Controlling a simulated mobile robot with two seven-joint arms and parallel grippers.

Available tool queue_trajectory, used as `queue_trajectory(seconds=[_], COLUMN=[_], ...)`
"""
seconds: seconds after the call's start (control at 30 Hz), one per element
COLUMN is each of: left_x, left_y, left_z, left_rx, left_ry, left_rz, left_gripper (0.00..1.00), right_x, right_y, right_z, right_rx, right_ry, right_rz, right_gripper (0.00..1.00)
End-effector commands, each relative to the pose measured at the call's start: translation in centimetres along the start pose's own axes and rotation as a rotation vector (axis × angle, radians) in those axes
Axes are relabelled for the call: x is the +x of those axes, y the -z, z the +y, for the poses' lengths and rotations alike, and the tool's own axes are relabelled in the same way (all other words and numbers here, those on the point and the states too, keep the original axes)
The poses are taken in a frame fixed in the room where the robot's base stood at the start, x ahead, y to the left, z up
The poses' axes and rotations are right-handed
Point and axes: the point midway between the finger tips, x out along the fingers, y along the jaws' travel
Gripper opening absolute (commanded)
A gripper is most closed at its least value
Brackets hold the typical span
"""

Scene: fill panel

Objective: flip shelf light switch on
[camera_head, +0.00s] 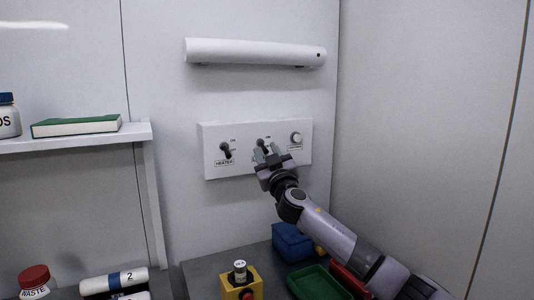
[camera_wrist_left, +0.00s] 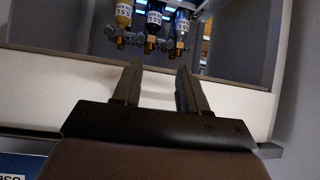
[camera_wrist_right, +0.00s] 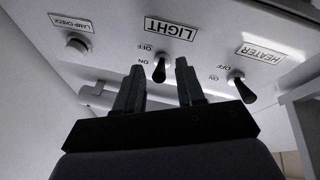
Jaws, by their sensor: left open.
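The white switch panel (camera_head: 210,165) is on the back wall. Its black light switch (camera_head: 262,144) is the middle control, partly covered by my right gripper (camera_head: 268,155) in the head view. In the right wrist view the light switch (camera_wrist_right: 159,70) shows upside down near its LIGHT label, between and beyond the open fingertips of my right gripper (camera_wrist_right: 158,80). I cannot tell if they touch it, or which way it is set. The white lamp bar (camera_head: 255,52) above looks unlit. My left gripper (camera_wrist_left: 158,88) is open and empty, seen only in its wrist view.
The heater switch (camera_head: 226,150) is left of the light switch, and a lamp check button (camera_head: 296,138) is right. A shelf (camera_head: 75,138) with a green book (camera_head: 77,126) is at left. Below are a yellow button box (camera_head: 240,283) and green tray (camera_head: 318,284). Several bottles (camera_wrist_left: 153,22) hang before my left gripper.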

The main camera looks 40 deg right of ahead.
Motion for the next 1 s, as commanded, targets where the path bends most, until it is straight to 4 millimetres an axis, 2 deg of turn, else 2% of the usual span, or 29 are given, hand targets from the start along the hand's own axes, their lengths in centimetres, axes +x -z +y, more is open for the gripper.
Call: queue_trajectory(seconds=[0.23,0.33,0.37,0.67,1.0], left_x=[0.0,0.0,0.0,-0.1,-1.1], left_y=[0.0,0.0,0.0,0.2,1.7], left_z=[0.0,0.0,0.0,0.0,0.0], left_rx=[0.000,0.000,0.000,0.000,0.000], left_ry=[0.000,0.000,0.000,0.000,0.000], left_rz=[0.000,0.000,0.000,0.001,0.002], left_gripper=[0.43,0.43,0.43,0.43,0.43], right_x=[0.0,0.0,0.0,0.0,0.1], right_y=[0.0,0.0,0.0,0.1,0.8], right_z=[0.0,0.0,0.0,0.0,0.3], right_rx=[0.000,0.000,0.000,-0.002,-0.012], right_ry=[0.000,0.000,0.000,0.003,0.041], right_rz=[0.001,0.000,0.000,-0.007,-0.096], right_gripper=[0.39,0.06,0.00,0.00,0.00])
